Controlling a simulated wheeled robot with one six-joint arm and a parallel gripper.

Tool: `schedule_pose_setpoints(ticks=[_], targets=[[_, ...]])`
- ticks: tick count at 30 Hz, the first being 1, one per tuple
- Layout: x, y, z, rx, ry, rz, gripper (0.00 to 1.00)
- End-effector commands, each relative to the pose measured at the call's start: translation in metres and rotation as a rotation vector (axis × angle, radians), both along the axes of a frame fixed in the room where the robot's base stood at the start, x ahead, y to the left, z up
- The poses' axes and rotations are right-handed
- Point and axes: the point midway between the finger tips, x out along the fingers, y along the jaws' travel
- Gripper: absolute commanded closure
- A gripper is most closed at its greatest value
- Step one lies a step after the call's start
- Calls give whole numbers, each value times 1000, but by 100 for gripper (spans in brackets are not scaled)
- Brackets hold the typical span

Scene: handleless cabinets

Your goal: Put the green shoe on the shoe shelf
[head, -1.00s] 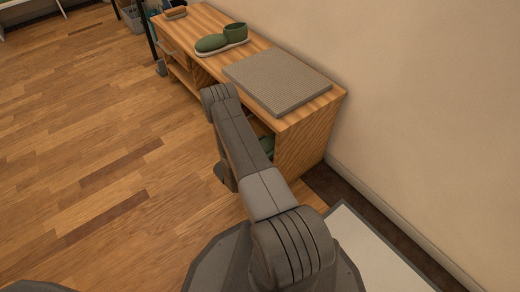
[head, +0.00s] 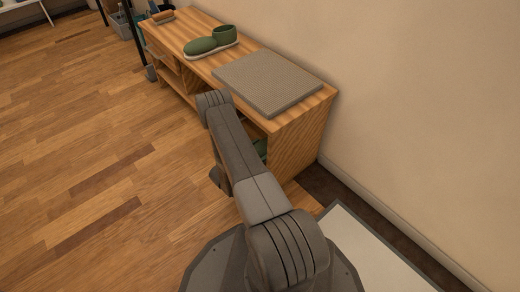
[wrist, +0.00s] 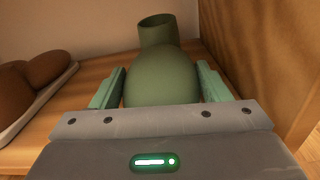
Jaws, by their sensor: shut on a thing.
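My gripper (wrist: 160,92) is shut on a green shoe (wrist: 160,75), with one teal finger on each side of its rounded toe. The shoe's tall opening points away from me. It is inside an open compartment of the wooden shoe shelf (head: 298,140), near the right side wall. I cannot tell if its sole touches the board. In the head view my arm hides most of it; a bit of green (head: 261,148) shows in the compartment. Another green shoe (head: 210,41) with a pale sole lies on top of the shelf.
A brown shoe (wrist: 45,70) with a pale sole sits to the left on the same board. A grey ribbed mat (head: 268,83) lies on the shelf's top, and a brown brush-like object (head: 163,16) lies at its far end. The wall is close on the right; wood floor is open on the left.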

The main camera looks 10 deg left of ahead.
Motion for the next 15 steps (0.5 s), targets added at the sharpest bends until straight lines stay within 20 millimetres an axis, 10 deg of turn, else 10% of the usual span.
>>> schedule_pose_setpoints(ticks=[5,6,9,15], targets=[[0,0,-3,0,-1,0,62],[0,0,-3,0,-1,0,25],[0,0,-3,0,-1,0,5],[0,0,-3,0,0,0,5]])
